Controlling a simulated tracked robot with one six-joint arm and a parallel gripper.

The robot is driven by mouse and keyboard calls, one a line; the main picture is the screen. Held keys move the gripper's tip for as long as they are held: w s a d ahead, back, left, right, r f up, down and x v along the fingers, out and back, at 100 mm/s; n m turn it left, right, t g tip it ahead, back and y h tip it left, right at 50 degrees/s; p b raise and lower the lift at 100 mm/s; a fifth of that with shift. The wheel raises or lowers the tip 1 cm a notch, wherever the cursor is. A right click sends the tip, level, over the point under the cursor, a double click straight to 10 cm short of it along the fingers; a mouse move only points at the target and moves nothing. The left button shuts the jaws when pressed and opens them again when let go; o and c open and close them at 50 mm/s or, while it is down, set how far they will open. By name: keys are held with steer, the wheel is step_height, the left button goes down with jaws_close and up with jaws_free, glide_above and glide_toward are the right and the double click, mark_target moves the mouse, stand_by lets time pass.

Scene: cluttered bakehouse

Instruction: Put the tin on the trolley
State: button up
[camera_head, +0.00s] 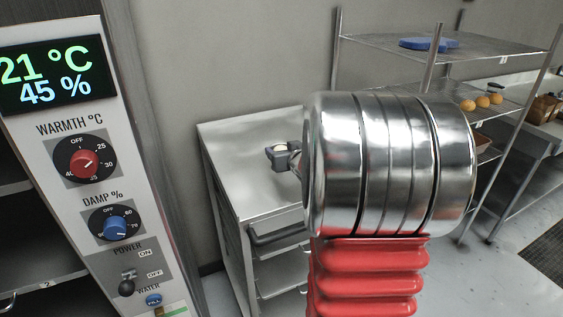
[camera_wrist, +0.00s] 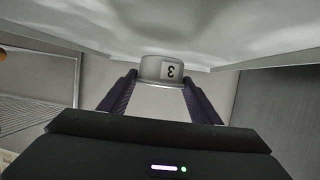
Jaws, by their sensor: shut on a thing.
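The tin (camera_wrist: 160,68) is a small pale round tin with an upside-down "3" label, between the dark blue fingers of my gripper (camera_wrist: 160,92) in the wrist view. My gripper (camera_head: 283,156) is shut on it. In the head view only a little of the tin (camera_head: 281,148) shows among the fingers, and my shiny arm hides much of the area beside it. The trolley (camera_head: 232,137) is a steel cart with a flat bare top, a side handle and lower trays. The tin appears over its top; I cannot tell whether they touch.
A proofer panel (camera_head: 95,150) with dials and a lit display stands close on the left. A wire rack (camera_head: 380,40) at the back right bears a blue item (camera_head: 428,44) and orange-brown buns (camera_head: 482,101). A steel table (camera_head: 545,138) stands at far right.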

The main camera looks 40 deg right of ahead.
steer(key=shift+f, duration=0.1)
steer(key=shift+f, duration=1.8)
steer(key=o, duration=1.2)
steer(key=shift+c, duration=0.2)
steer(key=shift+s+a+r, duration=0.15)
steer(key=shift+s+r, duration=0.1)
steer(key=shift+s, duration=0.2)
steer(key=shift+v, duration=5.45)
steer(key=shift+a, duration=0.1)
